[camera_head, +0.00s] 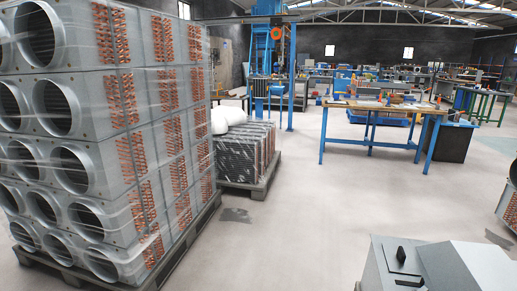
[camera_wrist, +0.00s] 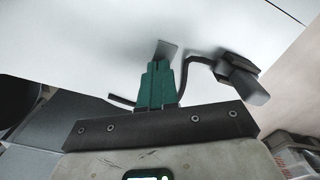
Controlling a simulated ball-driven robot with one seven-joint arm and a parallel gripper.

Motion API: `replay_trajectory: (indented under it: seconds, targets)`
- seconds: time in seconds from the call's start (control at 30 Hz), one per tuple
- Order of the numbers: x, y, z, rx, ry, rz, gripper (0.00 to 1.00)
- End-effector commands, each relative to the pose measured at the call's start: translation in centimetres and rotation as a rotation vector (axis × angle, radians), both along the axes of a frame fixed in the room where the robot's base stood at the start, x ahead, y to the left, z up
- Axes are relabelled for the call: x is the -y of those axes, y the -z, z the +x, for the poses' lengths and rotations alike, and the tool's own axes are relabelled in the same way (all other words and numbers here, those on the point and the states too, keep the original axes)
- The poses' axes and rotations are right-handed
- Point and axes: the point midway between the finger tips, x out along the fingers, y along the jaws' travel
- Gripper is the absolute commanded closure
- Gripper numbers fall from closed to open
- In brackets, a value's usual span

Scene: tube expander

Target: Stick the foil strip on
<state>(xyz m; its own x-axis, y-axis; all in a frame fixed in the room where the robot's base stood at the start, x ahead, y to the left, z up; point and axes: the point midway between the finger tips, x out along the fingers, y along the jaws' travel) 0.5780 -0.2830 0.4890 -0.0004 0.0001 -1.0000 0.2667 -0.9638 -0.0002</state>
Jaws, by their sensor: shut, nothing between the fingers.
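My gripper (camera_wrist: 160,70) shows in the wrist view. Its teal fingers are together, with nothing seen between them, and point at a pale, blurred, smooth surface (camera_wrist: 80,45). A small flat grey patch (camera_wrist: 167,48) lies at the fingertips; I cannot tell if it is a piece of foil, a part of the surface or a shadow. I cannot make out a foil strip for certain in either view. The gripper is not seen in the head view.
In the head view, wrapped stacked metal units (camera_head: 95,110) fill the left, with a pallet of finned blocks (camera_head: 248,150) behind them. A blue-legged workbench (camera_head: 375,107) stands far right of centre. A grey housing (camera_head: 465,268) is at lower right. The middle floor is clear.

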Motion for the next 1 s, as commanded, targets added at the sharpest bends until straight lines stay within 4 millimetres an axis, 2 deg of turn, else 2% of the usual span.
replay_trajectory:
  seconds: [0.3,1.0]
  targets:
    - [0.01,0.65,0.01,0.0,0.0,0.0,1.0]
    - [-0.01,0.68,0.0,0.0,0.0,0.0,1.0]
